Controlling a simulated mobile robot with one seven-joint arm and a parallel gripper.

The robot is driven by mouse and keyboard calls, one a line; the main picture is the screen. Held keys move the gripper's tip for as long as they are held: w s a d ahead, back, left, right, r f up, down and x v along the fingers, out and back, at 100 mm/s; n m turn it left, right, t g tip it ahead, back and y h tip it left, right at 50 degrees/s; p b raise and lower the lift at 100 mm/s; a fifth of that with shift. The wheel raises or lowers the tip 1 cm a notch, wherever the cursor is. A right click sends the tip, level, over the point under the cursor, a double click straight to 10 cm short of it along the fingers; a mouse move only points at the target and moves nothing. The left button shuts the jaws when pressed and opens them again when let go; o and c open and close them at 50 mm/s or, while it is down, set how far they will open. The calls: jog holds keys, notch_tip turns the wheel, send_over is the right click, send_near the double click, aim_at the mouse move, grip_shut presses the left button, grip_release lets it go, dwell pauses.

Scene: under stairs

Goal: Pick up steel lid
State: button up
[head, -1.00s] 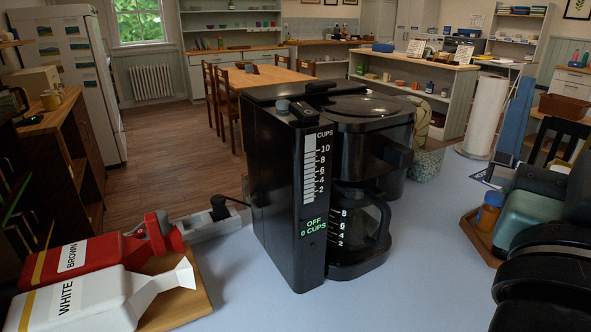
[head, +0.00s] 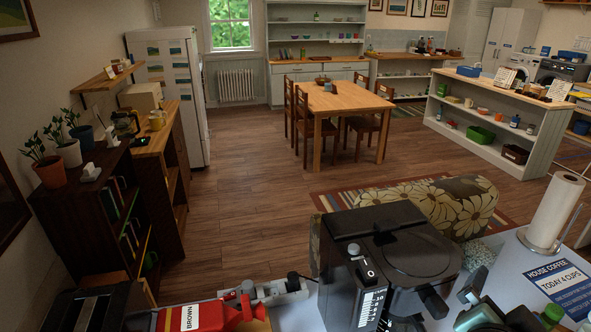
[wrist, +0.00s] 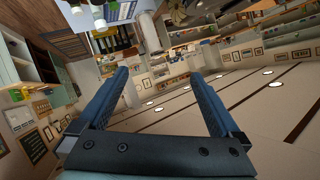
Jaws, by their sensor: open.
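I cannot make out a steel lid in either current view. My gripper (wrist: 161,84) shows in the wrist view with its two dark blue fingers spread well apart and nothing between them. The wrist picture is steeply tilted, with pale ceiling, lights and far shelves beyond the fingers.
A black coffee maker (head: 412,258) stands on the near counter, with a red BROWN container (head: 190,318) to its left and a paper towel roll (head: 556,212) to its right. A wooden table (head: 345,100) with chairs stands beyond. Brown floor (head: 240,190) is clear at left.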

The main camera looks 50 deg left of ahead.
jog(key=s+a+f+m+g, duration=0.3)
jog(key=s+a+f+g, duration=0.3)
jog(key=f, duration=0.4)
jog(key=s+a+f+m+g+h, duration=0.15)
jog(key=s+f+m+g, duration=0.25)
jog(key=s+f, duration=0.5)
jog(key=s+a+f+m+g+h, duration=0.1)
jog(key=s+a+f+m+g, duration=0.2)
jog(key=s+f, duration=0.7)
jog(key=f+p, duration=0.1)
jog(key=s+f, duration=0.1)
jog(key=f, duration=0.1)
jog(key=shift+s+p, duration=0.35)
jog(key=shift+p, duration=0.05)
jog(key=shift+d+f+p, duration=0.15)
jog(key=shift+f+p, duration=0.65)
jog(key=shift+f, duration=2.4)
grip_shut()
